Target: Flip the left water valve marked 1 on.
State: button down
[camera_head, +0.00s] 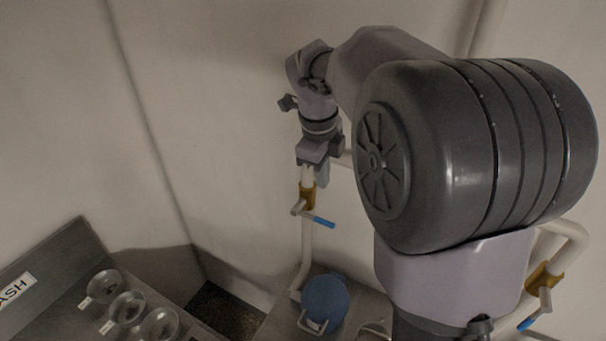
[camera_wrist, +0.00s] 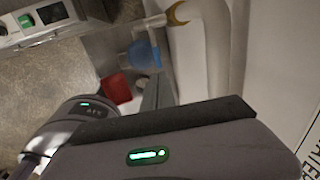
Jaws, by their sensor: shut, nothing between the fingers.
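The left water valve (camera_head: 307,195) has a brass body on a white vertical pipe in the head view. Its lever with a blue tip (camera_head: 323,222) points to the right and slightly down. My gripper (camera_head: 322,182) is shut and empty, just above the valve and apart from the lever as far as I can tell. A second brass valve (camera_head: 545,278) with a blue-tipped lever sits on the pipe at the lower right. The number 1 mark cannot be read. In the wrist view a brass fitting (camera_wrist: 178,13) shows on a white pipe; which valve it belongs to is unclear.
A blue pot or lid (camera_head: 325,298) stands on a counter below the left pipe. A metal counter (camera_head: 60,255) with several glass bowls is at the lower left. The wrist view shows a red object (camera_wrist: 115,88) and a sign (camera_wrist: 310,155). The wall left of the arm is clear.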

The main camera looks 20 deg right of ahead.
aim_at(325, 221)
jog(key=f, duration=0.4)
jog(key=d+f+p, duration=0.1)
jog(key=f, duration=0.8)
jog(key=shift+w+d+f, duration=0.35)
jog(key=shift+w, duration=0.05)
